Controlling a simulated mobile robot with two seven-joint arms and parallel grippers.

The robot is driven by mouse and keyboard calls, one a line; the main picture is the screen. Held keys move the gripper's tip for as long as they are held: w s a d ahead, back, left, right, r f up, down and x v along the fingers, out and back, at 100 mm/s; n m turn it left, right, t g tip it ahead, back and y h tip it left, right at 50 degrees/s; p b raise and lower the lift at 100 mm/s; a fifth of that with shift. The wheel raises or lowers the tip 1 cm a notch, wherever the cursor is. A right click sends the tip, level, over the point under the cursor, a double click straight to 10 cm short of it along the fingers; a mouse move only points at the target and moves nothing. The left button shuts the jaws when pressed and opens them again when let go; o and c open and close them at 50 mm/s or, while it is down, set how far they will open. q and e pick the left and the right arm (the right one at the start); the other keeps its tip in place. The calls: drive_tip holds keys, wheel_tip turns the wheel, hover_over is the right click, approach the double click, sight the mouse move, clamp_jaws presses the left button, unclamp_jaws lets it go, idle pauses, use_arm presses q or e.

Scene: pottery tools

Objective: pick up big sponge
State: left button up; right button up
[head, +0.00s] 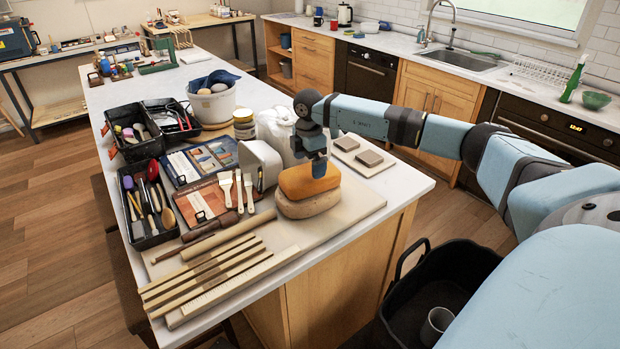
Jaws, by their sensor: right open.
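Two large rounded sponges are stacked near the right edge of the island counter. The orange sponge (297,184) lies on top of the tan sponge (306,206); the two look about the same length. My right gripper (319,170) points down from above and its fingertips are at the top of the orange sponge, overlapping it in the picture. It is open; whether the fingers touch the sponge I cannot tell. My left gripper is not in view.
A pale board (352,205) lies under the sponges. A tile with two small blocks (369,157) is behind them, a grey-white holder (259,163) and brushes to the left, wooden strips (205,270) in front. A black bin (440,275) stands below the counter's right side.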

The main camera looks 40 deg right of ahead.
sight(310, 172)
drive_tip(key=shift+s+f, duration=0.1)
drive_tip(key=shift+f, duration=0.35)
wheel_tip(310, 172, down, 4)
drive_tip(key=shift+d+f+p, duration=0.1)
drive_tip(key=shift+p, duration=0.55)
drive_tip(key=c, duration=0.5)
drive_tip(key=shift+o, duration=0.2)
